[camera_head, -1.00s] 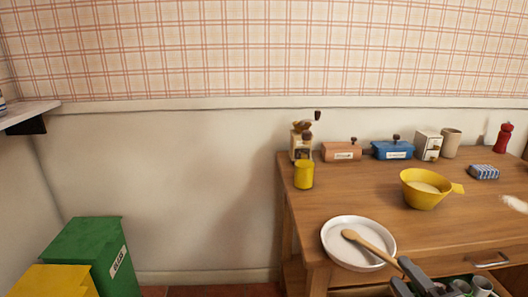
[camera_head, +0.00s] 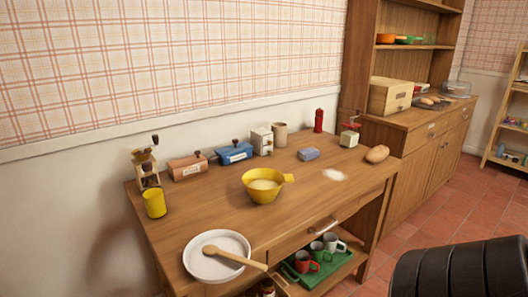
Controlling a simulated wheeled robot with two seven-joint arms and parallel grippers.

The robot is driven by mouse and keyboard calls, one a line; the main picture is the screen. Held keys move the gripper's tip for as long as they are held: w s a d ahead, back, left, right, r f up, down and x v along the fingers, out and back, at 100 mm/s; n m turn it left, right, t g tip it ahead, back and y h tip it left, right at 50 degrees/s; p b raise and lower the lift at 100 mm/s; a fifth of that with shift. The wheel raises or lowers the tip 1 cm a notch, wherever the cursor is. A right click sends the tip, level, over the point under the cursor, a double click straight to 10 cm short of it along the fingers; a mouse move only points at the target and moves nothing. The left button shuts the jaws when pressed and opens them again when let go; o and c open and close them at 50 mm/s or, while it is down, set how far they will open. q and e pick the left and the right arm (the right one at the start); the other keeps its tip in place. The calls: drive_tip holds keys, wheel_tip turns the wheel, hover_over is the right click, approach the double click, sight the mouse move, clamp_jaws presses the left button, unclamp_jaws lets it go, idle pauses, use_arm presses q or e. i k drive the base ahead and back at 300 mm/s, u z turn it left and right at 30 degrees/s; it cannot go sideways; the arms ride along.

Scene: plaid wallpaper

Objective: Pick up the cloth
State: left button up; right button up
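I cannot identify a cloth with certainty. A small blue-and-white patterned item (camera_head: 308,154) lies on the wooden table (camera_head: 215,209), towards its back right; it looks like a folded cloth or a small packet. Neither gripper shows. A dark ridged part, probably of my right arm, fills the lower right corner, well apart from that item.
A yellow bowl (camera_head: 262,193), a white dish (camera_head: 200,265) with a wooden spoon, canisters and a potato-like item (camera_head: 377,154) stand on the table. White powder (camera_head: 335,175) lies right of the bowl. Mugs sit on a lower shelf. A wooden cabinet (camera_head: 425,150) stands right; red-tiled floor is clear.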

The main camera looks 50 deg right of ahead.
sight(305, 154)
drive_tip(key=z, duration=1.95)
drive_tip(key=k, duration=0.6)
drive_tip(key=z, duration=0.85)
drive_tip(key=i, duration=0.85)
drive_tip(key=z, duration=0.4)
drive_tip(key=i, duration=0.9)
drive_tip(key=u, duration=0.5)
